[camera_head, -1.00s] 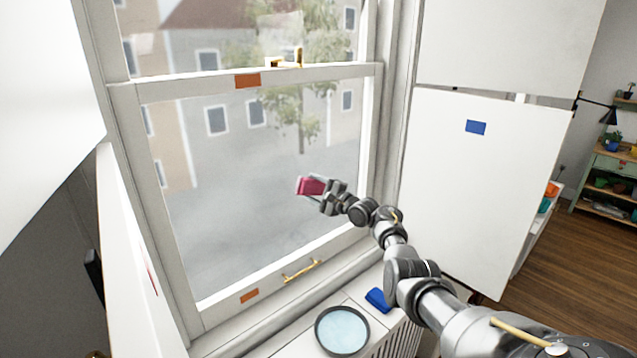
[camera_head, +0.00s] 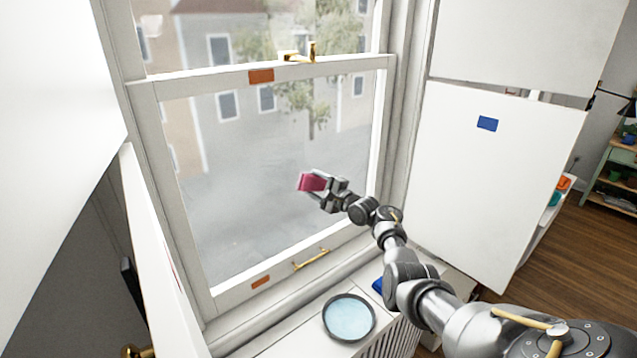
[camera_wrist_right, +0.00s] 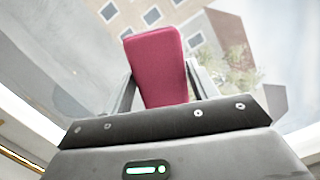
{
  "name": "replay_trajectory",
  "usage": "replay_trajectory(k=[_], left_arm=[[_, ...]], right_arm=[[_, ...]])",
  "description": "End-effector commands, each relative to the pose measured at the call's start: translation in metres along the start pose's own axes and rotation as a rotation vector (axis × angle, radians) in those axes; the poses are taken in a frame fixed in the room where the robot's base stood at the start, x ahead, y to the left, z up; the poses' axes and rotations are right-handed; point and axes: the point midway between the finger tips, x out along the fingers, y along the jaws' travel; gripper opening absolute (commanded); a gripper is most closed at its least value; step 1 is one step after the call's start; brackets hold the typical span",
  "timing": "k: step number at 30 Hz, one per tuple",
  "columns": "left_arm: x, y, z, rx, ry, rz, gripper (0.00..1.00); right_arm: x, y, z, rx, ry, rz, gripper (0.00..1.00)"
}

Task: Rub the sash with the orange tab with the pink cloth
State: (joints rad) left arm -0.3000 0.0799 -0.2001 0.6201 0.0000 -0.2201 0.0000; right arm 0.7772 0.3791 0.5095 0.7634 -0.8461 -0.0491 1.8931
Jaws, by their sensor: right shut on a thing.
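The lower window sash (camera_head: 150,100) has a white frame, with one orange tab (camera_head: 261,76) on its top rail and another orange tab (camera_head: 261,282) on its bottom rail. My right gripper (camera_head: 322,187) is shut on the pink cloth (camera_head: 311,182), a folded pad, in front of the lower pane. In the right wrist view the pink cloth (camera_wrist_right: 157,62) stands between the two fingers with the glass behind it. I cannot tell whether the cloth touches the glass. My left gripper is not in view.
A round dish (camera_head: 349,318) with pale blue contents sits on the sill below. A blue item (camera_head: 379,286) lies beside it, partly behind my right arm. A white shutter panel with a blue tab (camera_head: 487,124) stands at right. A brass latch (camera_head: 300,54) and handle (camera_head: 311,259) stick out from the sash.

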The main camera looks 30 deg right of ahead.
Motion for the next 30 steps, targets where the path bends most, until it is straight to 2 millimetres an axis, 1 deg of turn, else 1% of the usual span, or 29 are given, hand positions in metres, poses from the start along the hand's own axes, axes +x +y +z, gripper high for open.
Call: replay_trajectory(k=[9,13,20,30], left_arm=[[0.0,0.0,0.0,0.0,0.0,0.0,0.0],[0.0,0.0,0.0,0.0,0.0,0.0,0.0],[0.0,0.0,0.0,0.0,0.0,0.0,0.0],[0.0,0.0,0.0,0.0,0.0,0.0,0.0]], right_arm=[[0.005,0.01,0.024,0.0,-0.001,0.0,0.4],[0.007,0.012,0.03,0.001,-0.002,-0.001,0.4],[0.007,0.013,0.033,0.001,-0.002,0.001,0.4],[0.01,0.024,0.058,0.0,-0.002,0.0,0.4]])
